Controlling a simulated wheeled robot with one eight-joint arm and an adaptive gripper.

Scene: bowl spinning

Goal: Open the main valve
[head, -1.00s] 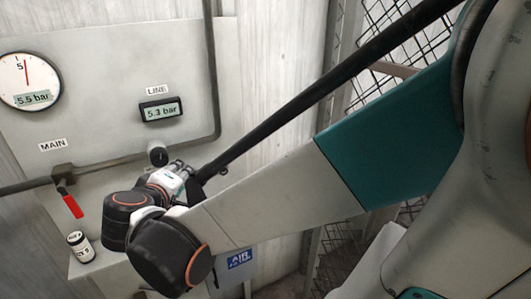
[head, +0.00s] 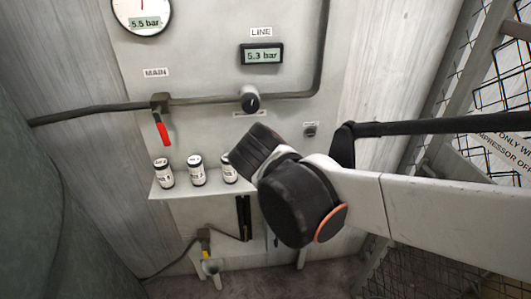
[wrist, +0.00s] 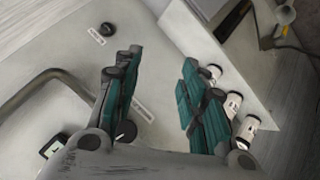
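The main valve (head: 161,130) is a red lever on a pipe under the MAIN label (head: 156,73), at the left of the panel in the head view. The lever hangs down from the pipe, slightly tilted. It is not visible in the wrist view. My gripper (wrist: 160,57) is open in the wrist view, with teal-padded fingers apart and nothing between them. In the head view my wrist hides the fingers, right of and below the valve. The LINE display (head: 262,55) reads 5.3 bar, and the round gauge (head: 143,14) reads 5.5 bar.
Three labelled canisters (head: 197,170) stand on a shelf (head: 160,192) below the valve. A black knob (head: 250,99) is on the panel right of it, with a smaller knob (head: 310,130) lower right. A wire-mesh fence (head: 485,100) stands at the right.

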